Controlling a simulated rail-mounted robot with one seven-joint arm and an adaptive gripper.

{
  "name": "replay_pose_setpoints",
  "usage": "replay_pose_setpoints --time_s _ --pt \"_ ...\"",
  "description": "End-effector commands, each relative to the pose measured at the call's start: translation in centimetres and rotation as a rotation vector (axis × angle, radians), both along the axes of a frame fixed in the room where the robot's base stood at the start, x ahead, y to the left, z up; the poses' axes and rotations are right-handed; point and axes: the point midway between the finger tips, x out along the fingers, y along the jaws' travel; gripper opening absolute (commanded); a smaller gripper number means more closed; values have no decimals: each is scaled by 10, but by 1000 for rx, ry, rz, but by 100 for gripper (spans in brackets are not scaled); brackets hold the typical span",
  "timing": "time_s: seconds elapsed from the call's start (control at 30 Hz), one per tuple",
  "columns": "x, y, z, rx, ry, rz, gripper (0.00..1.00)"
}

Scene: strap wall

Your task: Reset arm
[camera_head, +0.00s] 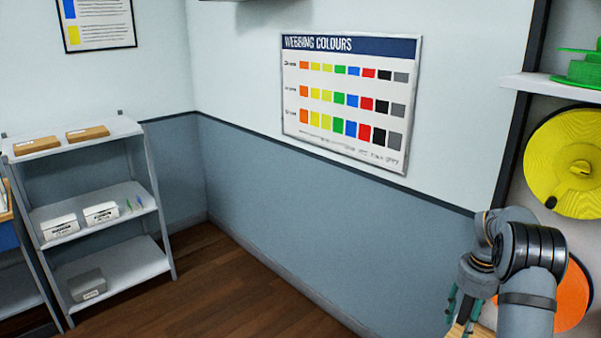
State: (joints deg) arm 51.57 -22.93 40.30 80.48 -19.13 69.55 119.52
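My gripper (459,312) shows at the lower right in the head view, pointing down, with teal fingers partly hidden by my arm and the frame's bottom edge. My arm is folded in front of the wall at the right. Behind it are a yellow webbing roll (566,150) and an orange roll (572,297), which my arm partly covers.
A grey shelf unit (100,207) with boxes stands at the left. A white shelf (555,88) at the upper right bears a green roll (583,70). A webbing colours board (350,100) hangs on the wall. The wooden floor (215,290) between is clear.

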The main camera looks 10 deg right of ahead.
Motion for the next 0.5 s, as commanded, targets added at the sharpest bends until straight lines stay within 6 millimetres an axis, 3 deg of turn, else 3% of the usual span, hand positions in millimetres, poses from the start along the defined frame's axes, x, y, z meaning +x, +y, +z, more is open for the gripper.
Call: replay_pose_setpoints --time_s 0.07,0.3,0.5 --pt "1 0 15 -2 -4 10 43" --pt "6 -7 14 -28 -18 322 43" --pt "13 -13 14 -58 -36 481 43"
